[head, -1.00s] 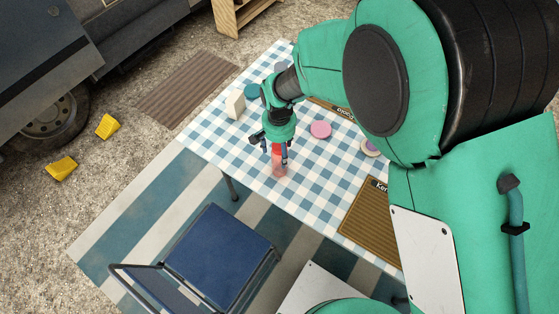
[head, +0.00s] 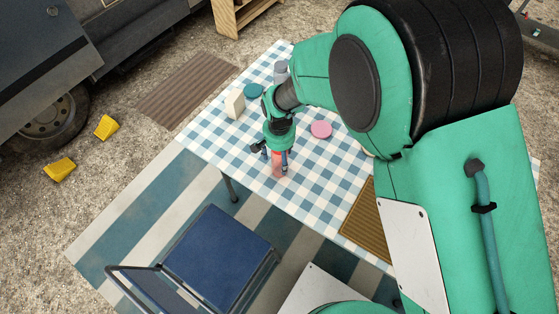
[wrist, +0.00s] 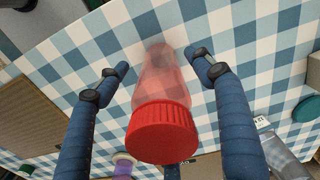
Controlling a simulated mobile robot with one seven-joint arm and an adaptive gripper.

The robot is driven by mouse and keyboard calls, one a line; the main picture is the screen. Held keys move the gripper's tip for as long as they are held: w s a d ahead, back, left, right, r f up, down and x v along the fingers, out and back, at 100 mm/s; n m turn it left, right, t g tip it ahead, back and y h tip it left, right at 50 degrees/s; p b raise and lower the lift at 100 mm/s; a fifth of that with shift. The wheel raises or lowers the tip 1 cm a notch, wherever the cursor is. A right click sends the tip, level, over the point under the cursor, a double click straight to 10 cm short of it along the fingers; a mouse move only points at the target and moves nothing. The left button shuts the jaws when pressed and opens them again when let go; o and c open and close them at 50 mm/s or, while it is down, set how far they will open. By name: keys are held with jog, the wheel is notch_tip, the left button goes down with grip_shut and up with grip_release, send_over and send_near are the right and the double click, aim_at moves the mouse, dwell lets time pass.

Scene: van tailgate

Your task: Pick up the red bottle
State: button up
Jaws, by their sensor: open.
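The red bottle (head: 278,170) stands on the checked tablecloth near the table's front edge. It has a clear reddish body and a ribbed red cap. My gripper (head: 275,166) is above and around it, pointing down. In the wrist view, the bottle's cap (wrist: 162,133) and body lie between the two blue fingers of my gripper (wrist: 158,60). The fingers are open, with a visible gap on each side of the bottle.
The table (head: 222,150) also holds a white box (head: 235,104), a teal disc (head: 253,90), a pink disc (head: 321,129), a grey object (head: 281,69) and a brown mat (head: 366,218). A blue folding chair (head: 220,250) stands at the front side.

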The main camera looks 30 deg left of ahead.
dwell(0.4)
jog(key=c, duration=1.3)
jog(key=shift+r, duration=0.45)
jog(key=s+d+r+p, duration=0.1)
jog(key=s+d, duration=0.2)
jog(key=d, duration=0.1)
jog(key=s+d+r+p, duration=0.1)
jog(key=s+d, duration=0.2)
jog(key=d, duration=0.1)
jog(key=s+d+r+p, duration=0.2)
jog(key=s+d, duration=0.2)
jog(key=shift+s+d, duration=0.1)
jog(key=shift+d, duration=0.1)
